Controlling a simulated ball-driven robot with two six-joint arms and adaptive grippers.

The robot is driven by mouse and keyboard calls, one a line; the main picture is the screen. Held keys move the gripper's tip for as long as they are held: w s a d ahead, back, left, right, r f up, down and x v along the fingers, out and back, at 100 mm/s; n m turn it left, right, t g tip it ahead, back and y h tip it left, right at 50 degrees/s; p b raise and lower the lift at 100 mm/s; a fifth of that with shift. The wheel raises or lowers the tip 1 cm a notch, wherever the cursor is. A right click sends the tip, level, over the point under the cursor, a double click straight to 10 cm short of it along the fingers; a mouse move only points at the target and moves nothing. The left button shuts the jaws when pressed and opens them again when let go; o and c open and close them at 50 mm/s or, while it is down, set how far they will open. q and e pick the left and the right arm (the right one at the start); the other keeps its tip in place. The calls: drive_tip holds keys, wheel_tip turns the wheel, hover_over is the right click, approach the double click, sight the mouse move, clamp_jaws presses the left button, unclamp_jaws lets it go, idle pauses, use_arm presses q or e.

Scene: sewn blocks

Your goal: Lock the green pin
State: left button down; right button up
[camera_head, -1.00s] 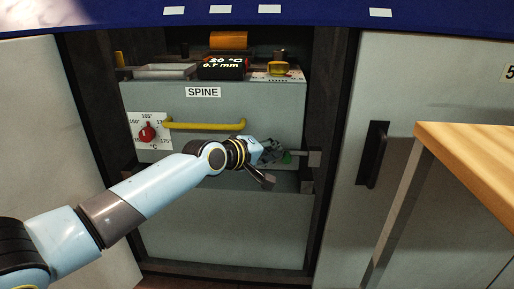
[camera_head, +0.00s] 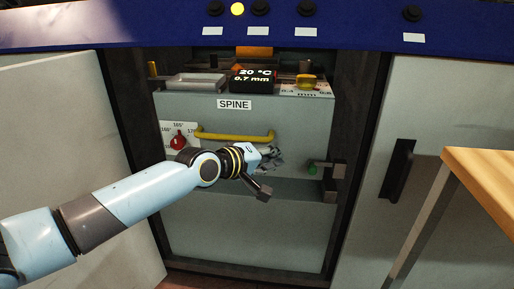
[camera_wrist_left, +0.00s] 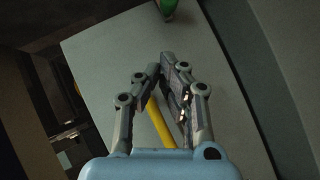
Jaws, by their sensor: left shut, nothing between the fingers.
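The green pin (camera_head: 312,169) sits at the right side of the grey SPINE drawer front, beside a dark latch block (camera_head: 333,172). In the left wrist view the green pin (camera_wrist_left: 168,7) shows at the top edge, partly cut off. My left gripper (camera_head: 276,163) is left of the pin and apart from it, in front of the drawer front. In the left wrist view my left gripper (camera_wrist_left: 166,68) has its fingers together with nothing held. My right gripper is in neither view.
A yellow handle (camera_head: 235,137) and a red dial (camera_head: 179,141) are on the drawer front. A display (camera_head: 253,79), a tray (camera_head: 195,83) and a yellow knob (camera_head: 306,81) stand above. Open cabinet doors flank the bay. A wooden tabletop (camera_head: 488,175) is at right.

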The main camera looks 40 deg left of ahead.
use_arm(q)
drive_tip(key=shift+p+v, duration=0.75)
drive_tip(key=shift+v, duration=1.5)
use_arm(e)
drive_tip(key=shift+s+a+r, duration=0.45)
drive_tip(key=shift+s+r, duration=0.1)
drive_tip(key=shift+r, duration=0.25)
use_arm(q)
drive_tip(key=shift+a+f, duration=0.15)
drive_tip(key=s+f+m+g+y+p, duration=0.2)
drive_tip(key=s+f+g+p, duration=0.35)
drive_tip(key=s+f, duration=1.9)
drive_tip(key=s+d+f+m+g, duration=0.2)
drive_tip(key=s+f+m+g, duration=0.2)
drive_tip(key=s, duration=0.9)
drive_tip(key=s+d+f+m+g, duration=0.2)
drive_tip(key=s+f+m+g, duration=0.2)
drive_tip(key=s, duration=1)
wheel_tip(320, 180, down, 4)
drive_tip(key=m, duration=0.3)
drive_tip(key=shift+y, duration=0.4)
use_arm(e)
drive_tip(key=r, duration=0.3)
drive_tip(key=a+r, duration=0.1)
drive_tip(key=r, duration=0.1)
